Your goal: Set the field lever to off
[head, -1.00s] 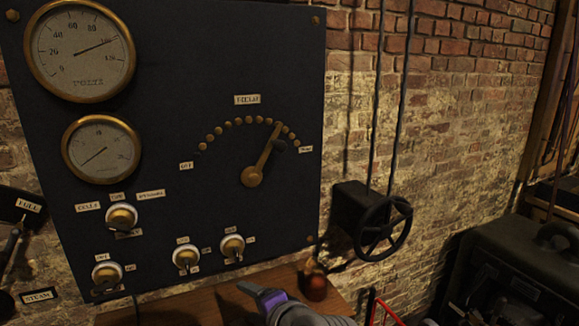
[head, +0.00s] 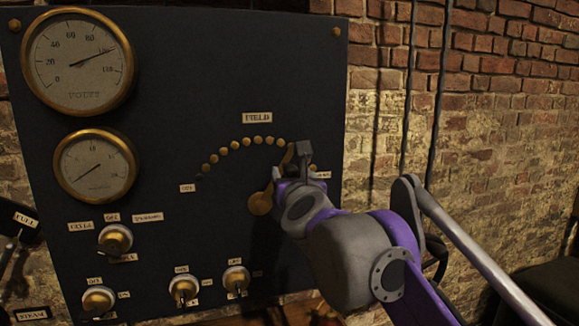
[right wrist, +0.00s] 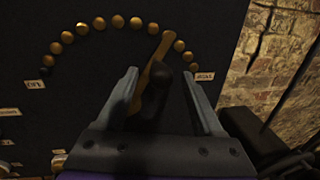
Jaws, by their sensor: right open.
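The field lever (head: 261,204) is a brass arm on the dark panel, its pivot low and its tip raised to the upper right. In the right wrist view the lever (right wrist: 157,55) tip lies among the right-hand studs of the arc, far from the OFF label (right wrist: 35,84). The OFF label (head: 188,188) is at the arc's left end. My right gripper (head: 295,168) is open at the lever and hides part of it. In the right wrist view its fingers (right wrist: 160,76) stand either side of the lever's dark handle (right wrist: 155,90). Whether they touch it is unclear. My left gripper is out of view.
The panel (head: 160,130) carries two round gauges (head: 78,60) at left and several small knobs (head: 184,287) below. A brick wall (head: 390,110) with vertical pipes is to the right.

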